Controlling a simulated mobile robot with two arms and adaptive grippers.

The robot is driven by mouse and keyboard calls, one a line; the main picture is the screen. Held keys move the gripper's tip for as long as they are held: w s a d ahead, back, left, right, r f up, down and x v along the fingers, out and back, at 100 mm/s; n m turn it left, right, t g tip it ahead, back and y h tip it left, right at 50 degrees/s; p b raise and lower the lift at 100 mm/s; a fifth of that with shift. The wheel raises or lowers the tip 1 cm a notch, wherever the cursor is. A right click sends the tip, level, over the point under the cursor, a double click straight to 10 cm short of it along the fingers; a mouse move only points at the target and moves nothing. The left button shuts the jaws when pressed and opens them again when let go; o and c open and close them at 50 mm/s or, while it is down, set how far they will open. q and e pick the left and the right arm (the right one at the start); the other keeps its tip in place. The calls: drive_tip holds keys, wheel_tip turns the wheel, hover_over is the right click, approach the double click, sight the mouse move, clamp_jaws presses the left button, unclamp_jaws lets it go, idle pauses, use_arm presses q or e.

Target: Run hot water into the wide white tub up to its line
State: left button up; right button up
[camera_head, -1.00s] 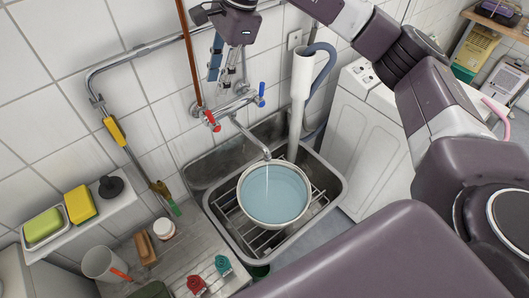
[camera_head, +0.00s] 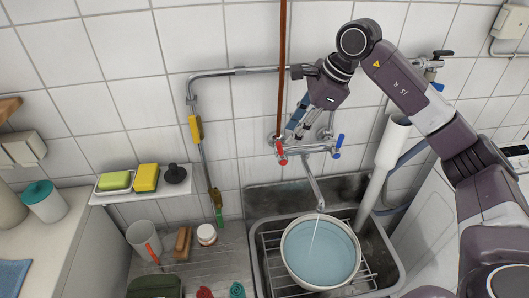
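The wide white tub (camera_head: 354,262) stands on a wire rack in the sink, holding pale blue water. A thin stream (camera_head: 313,235) falls into it from the tap spout (camera_head: 315,190). I cannot make out a fill line. The wall tap has a red handle (camera_head: 281,151) at left and a blue handle (camera_head: 338,145) at right. My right gripper (camera_head: 308,129) points down just above the tap body, between the two handles. Its fingers are apart, with nothing seen between them. I cannot tell whether they touch the tap. My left gripper is out of view.
The sink (camera_head: 257,273) surrounds the tub. A white standing pipe (camera_head: 378,165) and a white machine (camera_head: 425,235) are at right. A red-brown vertical pipe (camera_head: 282,60) passes by the tap. Left are a soap shelf (camera_head: 125,198) and a draining board with a cup (camera_head: 144,240) and brush.

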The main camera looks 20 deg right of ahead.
sight(281, 146)
drive_tip(key=p+x, duration=0.2)
drive_tip(key=x, duration=0.4)
drive_tip(key=shift+w+a+f, duration=0.15)
drive_tip(key=shift+w+a, duration=0.1)
drive_tip(key=shift+w+f, duration=0.15)
drive_tip(key=shift+f, duration=0.45)
drive_tip(key=shift+a+f, duration=0.15)
clamp_jaws()
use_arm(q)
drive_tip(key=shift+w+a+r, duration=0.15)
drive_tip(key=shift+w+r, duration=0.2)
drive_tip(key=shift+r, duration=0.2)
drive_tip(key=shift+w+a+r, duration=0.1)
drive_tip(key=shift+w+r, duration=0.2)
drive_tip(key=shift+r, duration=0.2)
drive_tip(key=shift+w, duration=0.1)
